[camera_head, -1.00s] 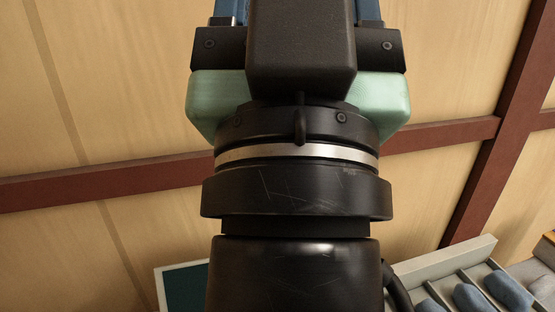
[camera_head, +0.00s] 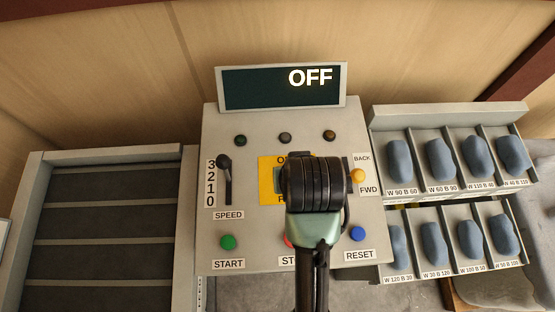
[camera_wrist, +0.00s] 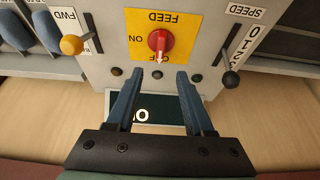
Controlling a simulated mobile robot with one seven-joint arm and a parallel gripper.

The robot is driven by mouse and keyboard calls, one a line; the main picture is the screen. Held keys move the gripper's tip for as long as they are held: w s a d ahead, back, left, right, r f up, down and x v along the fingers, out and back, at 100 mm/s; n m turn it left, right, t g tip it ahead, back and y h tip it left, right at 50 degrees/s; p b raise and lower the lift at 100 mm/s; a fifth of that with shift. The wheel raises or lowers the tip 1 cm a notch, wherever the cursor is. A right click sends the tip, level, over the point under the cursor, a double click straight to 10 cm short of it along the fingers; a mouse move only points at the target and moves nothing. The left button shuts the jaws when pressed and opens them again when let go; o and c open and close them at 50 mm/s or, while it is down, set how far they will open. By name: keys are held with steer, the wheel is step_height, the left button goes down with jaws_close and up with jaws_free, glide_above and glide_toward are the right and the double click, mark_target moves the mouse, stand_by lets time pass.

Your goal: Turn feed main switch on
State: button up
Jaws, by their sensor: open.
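The feed main switch is a red rotary knob (camera_wrist: 158,40) on a yellow plate (camera_wrist: 135,18) marked FEED, ON and OFF, seen upside down in the wrist view. Its pale pointer mark points at OFF. My gripper (camera_wrist: 160,74) is open and empty, its two blue fingers spread on either side of the knob's line, with the tips short of it. In the head view my arm covers the knob and most of the yellow plate (camera_head: 267,162). The display (camera_head: 250,88) above the panel reads OFF.
Near the switch are the speed lever (camera_head: 226,170), the yellow-tipped BACK/FWD lever (camera_head: 357,176), the green START button (camera_head: 228,242) and the blue RESET button (camera_head: 357,234). Racks of blue pieces (camera_head: 440,158) stand at right. A slatted grey unit (camera_head: 105,225) is at left.

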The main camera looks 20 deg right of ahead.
steer(key=p+x, duration=0.2)
steer(key=x, duration=1.1)
jaws_close()
